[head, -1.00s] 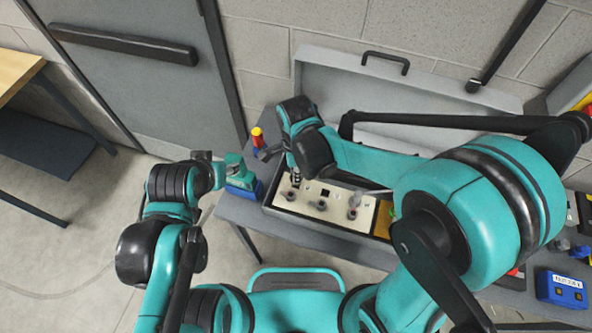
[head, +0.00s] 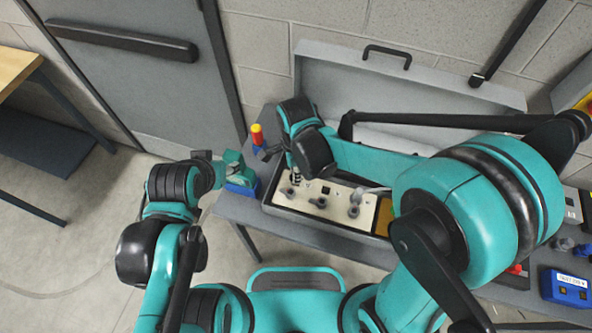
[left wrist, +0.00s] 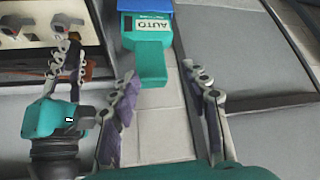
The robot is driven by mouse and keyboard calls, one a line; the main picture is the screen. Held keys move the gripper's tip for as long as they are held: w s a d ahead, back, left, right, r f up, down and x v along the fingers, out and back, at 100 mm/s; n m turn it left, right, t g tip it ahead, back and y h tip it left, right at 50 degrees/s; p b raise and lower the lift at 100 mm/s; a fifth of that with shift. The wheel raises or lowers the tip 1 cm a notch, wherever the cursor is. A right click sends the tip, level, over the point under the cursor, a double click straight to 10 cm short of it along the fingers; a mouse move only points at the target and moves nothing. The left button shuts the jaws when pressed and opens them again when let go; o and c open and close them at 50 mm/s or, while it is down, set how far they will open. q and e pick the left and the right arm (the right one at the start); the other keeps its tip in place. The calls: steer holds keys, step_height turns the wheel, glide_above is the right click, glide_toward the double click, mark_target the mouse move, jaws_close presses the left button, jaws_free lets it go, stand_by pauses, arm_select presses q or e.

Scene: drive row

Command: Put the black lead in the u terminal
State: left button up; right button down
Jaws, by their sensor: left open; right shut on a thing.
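The cream terminal panel (head: 338,192) sits in the grey case, with several dark round posts on it; its letters are too small to read, so I cannot tell which is u. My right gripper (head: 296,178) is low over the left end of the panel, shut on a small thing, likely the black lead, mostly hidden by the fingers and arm. In the left wrist view the right gripper (left wrist: 66,66) shows beside the panel (left wrist: 40,25). My left gripper (left wrist: 162,108) is open and empty, away from the panel.
A teal device marked AUTO (left wrist: 150,45) with a blue part stands near my left gripper. A red and yellow object (head: 257,135) stands behind it. The raised case lid (head: 400,85) blocks the back. A blue labelled box (head: 565,288) lies at right.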

steer(key=shift+f+b, duration=0.9)
steer(key=shift+f, duration=0.2)
steer(key=shift+f, duration=0.15)
steer(key=c, duration=1.3)
jaws_free()
step_height(320, 180, up, 12)
steer(key=shift+r, duration=0.1)
